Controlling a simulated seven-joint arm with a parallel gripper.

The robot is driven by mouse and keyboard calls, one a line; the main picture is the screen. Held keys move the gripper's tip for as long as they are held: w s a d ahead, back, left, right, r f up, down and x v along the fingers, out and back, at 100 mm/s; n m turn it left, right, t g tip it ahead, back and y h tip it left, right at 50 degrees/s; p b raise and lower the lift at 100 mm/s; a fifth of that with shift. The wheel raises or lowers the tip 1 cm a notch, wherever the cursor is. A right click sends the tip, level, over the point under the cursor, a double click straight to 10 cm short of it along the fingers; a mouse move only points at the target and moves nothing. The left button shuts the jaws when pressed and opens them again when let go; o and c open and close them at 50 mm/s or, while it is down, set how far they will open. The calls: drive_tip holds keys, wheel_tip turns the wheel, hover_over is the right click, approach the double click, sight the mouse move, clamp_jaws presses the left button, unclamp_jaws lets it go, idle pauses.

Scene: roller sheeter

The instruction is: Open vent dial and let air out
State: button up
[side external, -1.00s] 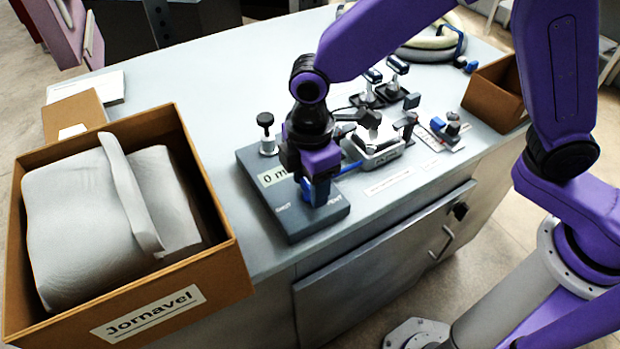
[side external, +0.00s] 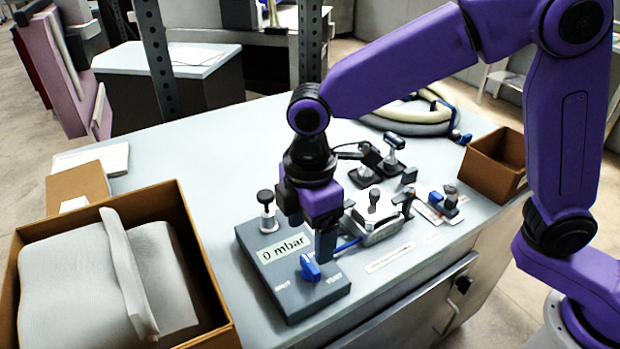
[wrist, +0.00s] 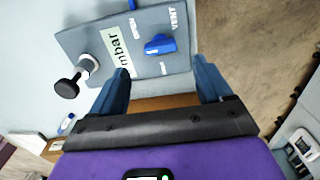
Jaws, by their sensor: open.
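The vent dial is a blue knob (side external: 310,267) on a dark grey box (side external: 290,305) at the table's front. The box's display (side external: 283,247) reads 0 mbar. In the wrist view the knob (wrist: 160,45) lies beyond the fingertips, its long side running sideways in the picture, with a white mark at its left end. My gripper (wrist: 162,85) is open and empty. In the side view my gripper (side external: 326,246) hangs above and behind the knob, apart from it.
A black-topped plunger (side external: 266,205) stands at the box's back left corner. A metal device (side external: 375,225) with a blue tube sits right of the box. A large brown carton (side external: 205,300) stands left; a smaller one (side external: 482,170) stands right.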

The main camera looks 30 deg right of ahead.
wheel_tip(320, 180, up, 10)
idle(0.4)
drive_tip(key=shift+r, duration=0.1)
drive_tip(key=s+d+f+m, duration=0.2)
drive_tip(key=s+d+f, duration=0.3)
drive_tip(key=s+d, duration=0.4)
drive_tip(key=s+d+f+m, duration=0.3)
drive_tip(key=s+d, duration=0.6)
drive_tip(key=d, duration=0.8)
wheel_tip(320, 180, down, 2)
drive_tip(key=shift+s+d+f, duration=0.1)
drive_tip(key=shift+s+d, duration=0.05)
drive_tip(key=shift+d, duration=0.2)
